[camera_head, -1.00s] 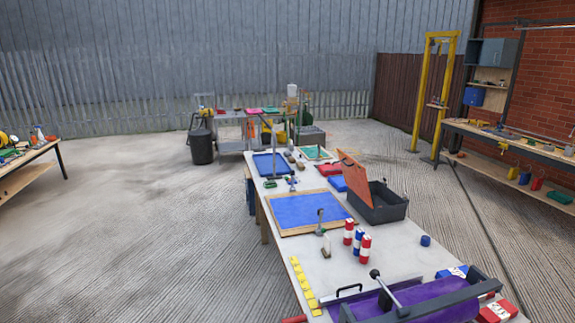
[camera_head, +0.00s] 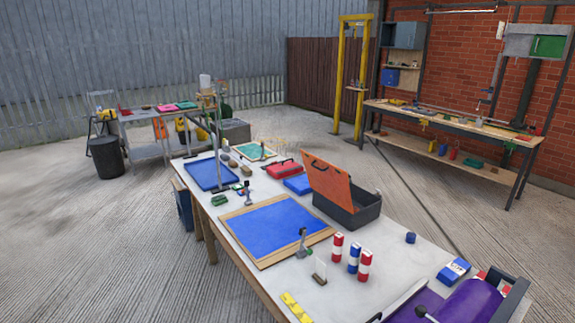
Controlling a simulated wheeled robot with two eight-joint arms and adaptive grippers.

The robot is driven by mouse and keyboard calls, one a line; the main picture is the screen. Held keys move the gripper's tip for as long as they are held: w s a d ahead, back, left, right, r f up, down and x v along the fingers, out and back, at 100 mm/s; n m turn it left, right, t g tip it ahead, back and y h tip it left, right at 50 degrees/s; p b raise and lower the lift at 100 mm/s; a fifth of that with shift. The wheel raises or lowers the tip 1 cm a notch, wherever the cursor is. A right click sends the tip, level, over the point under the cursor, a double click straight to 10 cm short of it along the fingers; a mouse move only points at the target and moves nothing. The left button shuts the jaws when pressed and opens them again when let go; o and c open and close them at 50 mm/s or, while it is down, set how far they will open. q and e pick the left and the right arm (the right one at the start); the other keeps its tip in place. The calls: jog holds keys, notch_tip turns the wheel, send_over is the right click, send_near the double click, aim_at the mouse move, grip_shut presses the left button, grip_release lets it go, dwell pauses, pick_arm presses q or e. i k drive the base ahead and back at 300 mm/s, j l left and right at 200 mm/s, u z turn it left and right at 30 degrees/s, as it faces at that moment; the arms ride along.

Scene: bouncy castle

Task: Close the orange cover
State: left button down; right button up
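The orange cover (camera_head: 327,184) is the hinged lid of a dark grey box (camera_head: 352,213) on the long table. It stands open, tilted up along the box's left side, with a dark handle on its upper edge. The box's inside is partly hidden by the lid and its walls. Neither of my grippers shows in the head view.
On the table (camera_head: 378,252) are a blue framed panel (camera_head: 272,226), striped red, white and blue cylinders (camera_head: 353,257), a small blue cylinder (camera_head: 410,238) and a purple roll (camera_head: 468,304). A workbench (camera_head: 455,134) stands at the right. Concrete floor is open on the left.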

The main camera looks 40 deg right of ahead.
aim_at(332, 181)
jog(key=i+z, duration=0.4)
jog(key=i+j+z, duration=0.4)
jog(key=i, duration=0.15)
jog(key=i+l+z, duration=0.1)
jog(key=z, duration=0.35)
jog(key=i+z, duration=0.1)
jog(key=z, duration=0.35)
jog(key=i+z, duration=0.15)
jog(key=z, duration=0.3)
jog(key=i+z, duration=0.1)
jog(key=z, duration=0.35)
jog(key=i+z, duration=0.15)
jog(key=z, duration=0.3)
